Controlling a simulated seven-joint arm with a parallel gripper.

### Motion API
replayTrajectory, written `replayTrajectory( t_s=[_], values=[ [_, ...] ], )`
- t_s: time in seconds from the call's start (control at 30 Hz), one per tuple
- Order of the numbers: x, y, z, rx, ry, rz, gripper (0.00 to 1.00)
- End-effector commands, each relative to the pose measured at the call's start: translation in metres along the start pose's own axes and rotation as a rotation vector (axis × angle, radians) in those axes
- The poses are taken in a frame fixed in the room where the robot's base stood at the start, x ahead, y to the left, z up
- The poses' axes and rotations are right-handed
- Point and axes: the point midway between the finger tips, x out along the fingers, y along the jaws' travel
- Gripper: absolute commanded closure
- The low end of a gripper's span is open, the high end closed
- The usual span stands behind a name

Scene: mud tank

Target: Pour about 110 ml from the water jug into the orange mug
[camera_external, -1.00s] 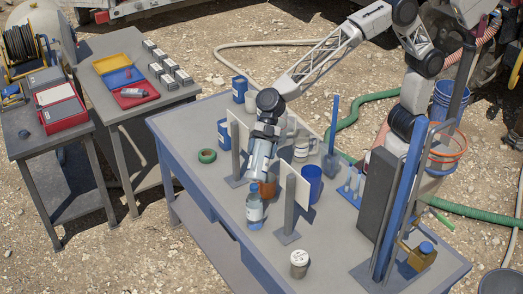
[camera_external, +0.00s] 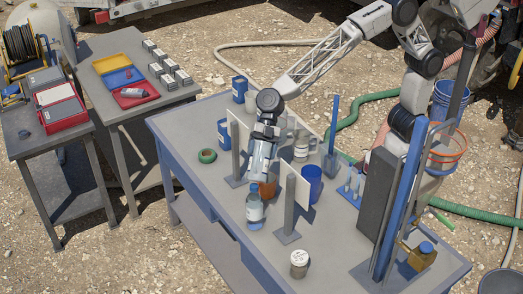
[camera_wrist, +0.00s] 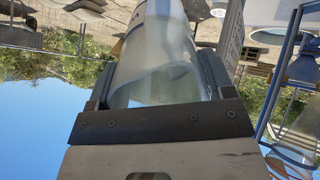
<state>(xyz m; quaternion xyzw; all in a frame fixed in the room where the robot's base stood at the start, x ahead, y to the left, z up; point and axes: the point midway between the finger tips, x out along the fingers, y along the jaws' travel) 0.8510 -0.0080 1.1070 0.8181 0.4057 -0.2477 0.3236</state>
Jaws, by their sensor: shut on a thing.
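My gripper (camera_wrist: 157,100) is shut on the clear water jug (camera_wrist: 160,50), which fills the middle of the wrist view between the fingers. The wrist view is upside down, with sky at its bottom. In the external view the jug (camera_external: 261,158) looks steeply tilted, its lower end close to the orange mug (camera_external: 268,189). The mug stands on the blue bench, partly hidden behind the jug and a clear bottle. I cannot make out a water stream or the level in the mug.
The clear bottle with a blue band (camera_external: 254,211) stands just in front of the mug. White panels on posts (camera_external: 295,192) flank the spot. The bench's front left is clear.

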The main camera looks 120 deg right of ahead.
Motion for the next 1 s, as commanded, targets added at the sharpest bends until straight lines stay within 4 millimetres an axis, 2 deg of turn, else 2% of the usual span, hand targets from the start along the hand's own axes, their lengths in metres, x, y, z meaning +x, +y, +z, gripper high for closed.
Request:
replayTrajectory(
  t_s=[0.7,1.0],
  values=[
    [0.003,0.001,-0.001,-0.003,-0.165,-0.080,0.59],
    [0.001,0.006,-0.012,-0.003,-0.238,-0.118,0.59]
  ],
)
